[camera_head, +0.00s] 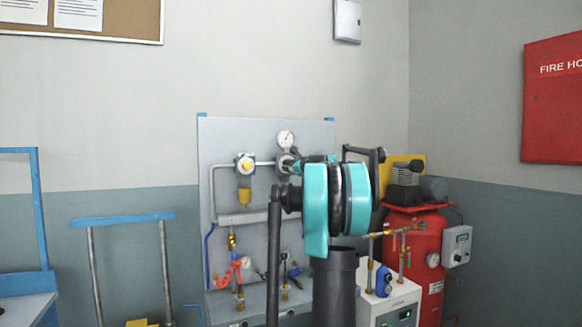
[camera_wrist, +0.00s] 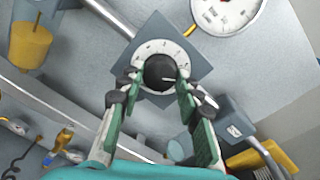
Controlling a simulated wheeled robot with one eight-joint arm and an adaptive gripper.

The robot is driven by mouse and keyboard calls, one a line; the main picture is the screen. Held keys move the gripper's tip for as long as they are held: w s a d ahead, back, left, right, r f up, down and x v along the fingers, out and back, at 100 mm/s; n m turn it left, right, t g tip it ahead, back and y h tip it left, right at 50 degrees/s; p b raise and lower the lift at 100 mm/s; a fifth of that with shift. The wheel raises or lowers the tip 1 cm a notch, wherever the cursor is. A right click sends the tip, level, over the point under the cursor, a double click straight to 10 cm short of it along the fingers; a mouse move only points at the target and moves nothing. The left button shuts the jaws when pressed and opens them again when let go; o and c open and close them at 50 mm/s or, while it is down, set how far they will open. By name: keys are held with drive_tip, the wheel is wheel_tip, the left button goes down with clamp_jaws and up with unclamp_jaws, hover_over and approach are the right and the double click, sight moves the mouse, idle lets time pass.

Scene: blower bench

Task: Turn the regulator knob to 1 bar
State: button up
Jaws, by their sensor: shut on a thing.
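The regulator knob (camera_wrist: 160,72) is round and black, with a white mark on its face that points to the right in the wrist view. A white dial ring (camera_wrist: 175,50) with markings surrounds it on a grey square body; the numbers are too small to read. My gripper (camera_wrist: 158,79) is shut on the knob, one finger at each side. A round pressure gauge (camera_wrist: 228,14) is partly cut off at the top; it also shows in the head view (camera_head: 286,138), its reading unclear. In the head view my arm hides the knob.
A red compressor tank (camera_head: 430,250) and white box (camera_head: 400,300) stand at right. A blue-topped frame (camera_head: 122,219) stands at left.

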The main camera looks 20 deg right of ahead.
drive_tip(key=n, duration=1.3)
drive_tip(key=n+h, duration=0.1)
drive_tip(key=n, duration=1.1)
drive_tip(key=shift+a+f+n+t+h, duration=0.2)
drive_tip(key=shift+n+t+h, duration=0.1)
drive_tip(key=shift+n, duration=0.1)
idle(0.3)
drive_tip(key=o, duration=1.2)
drive_tip(key=shift+r, duration=0.1)
drive_tip(key=shift+c, duration=0.2)
